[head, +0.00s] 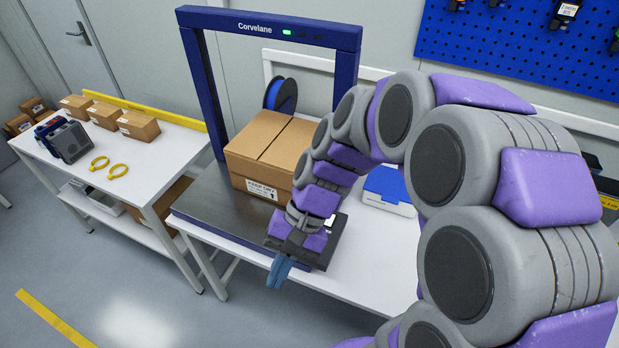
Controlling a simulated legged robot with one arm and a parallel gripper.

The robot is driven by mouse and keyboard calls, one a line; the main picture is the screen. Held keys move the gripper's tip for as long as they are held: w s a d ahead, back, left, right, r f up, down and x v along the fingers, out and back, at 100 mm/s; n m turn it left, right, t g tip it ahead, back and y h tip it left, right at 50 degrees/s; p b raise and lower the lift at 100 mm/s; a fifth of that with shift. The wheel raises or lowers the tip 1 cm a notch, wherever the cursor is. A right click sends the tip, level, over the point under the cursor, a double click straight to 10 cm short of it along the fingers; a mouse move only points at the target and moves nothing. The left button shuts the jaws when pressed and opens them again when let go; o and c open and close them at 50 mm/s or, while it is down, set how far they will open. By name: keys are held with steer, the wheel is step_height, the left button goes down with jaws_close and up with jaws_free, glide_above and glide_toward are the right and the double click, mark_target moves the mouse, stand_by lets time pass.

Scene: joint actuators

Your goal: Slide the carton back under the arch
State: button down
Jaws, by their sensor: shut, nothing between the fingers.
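A brown cardboard carton (258,148) with a white label on its near face sits on a dark metal plate (207,210) on the white table. The blue arch (193,80), marked Corvelane with a green light, stands at the plate. The carton's top reaches the arch opening; my arm hides its right part, so I cannot tell exactly how far it sits under the arch. My gripper (278,276) is shut and empty, in front of the carton near the table's front edge, pointing down. It looks apart from the carton.
A blue spool (281,95) stands behind the carton. A blue-lidded white box (388,187) is right of it, partly behind my arm. A left table (120,167) holds small cartons (138,125), a grey device (65,140) and yellow rings (118,171). The plate's left part is clear.

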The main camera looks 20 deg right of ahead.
steer(key=w+d+f+m+t+y, duration=0.25)
steer(key=w+d+m+y, duration=0.2)
steer(key=w, duration=0.45)
steer(key=w+d+f+m+t+y, duration=0.1)
steer(key=w+d+m+t+y, duration=0.25)
steer(key=w+m, duration=0.45)
steer(key=w+d+f+m+t+h, duration=0.1)
steer(key=w+d+f+m+t, duration=0.25)
steer(key=d, duration=0.35)
steer(key=w+d+f+m+t+p, duration=0.1)
steer(key=w+d+f+m+t, duration=0.15)
steer(key=d+f+t, duration=0.4)
steer(key=w+d+f+m+t+h, duration=0.1)
steer(key=w+d+f+m, duration=0.2)
steer(key=d, duration=0.6)
steer(key=s+a+b+x, duration=0.1)
steer(key=b+x, duration=0.2)
steer(key=x, duration=1)
steer(key=shift+f+m, duration=0.35)
steer(key=shift+f, duration=0.1)
steer(key=shift+w+a, duration=0.15)
steer(key=shift+a, duration=0.05)
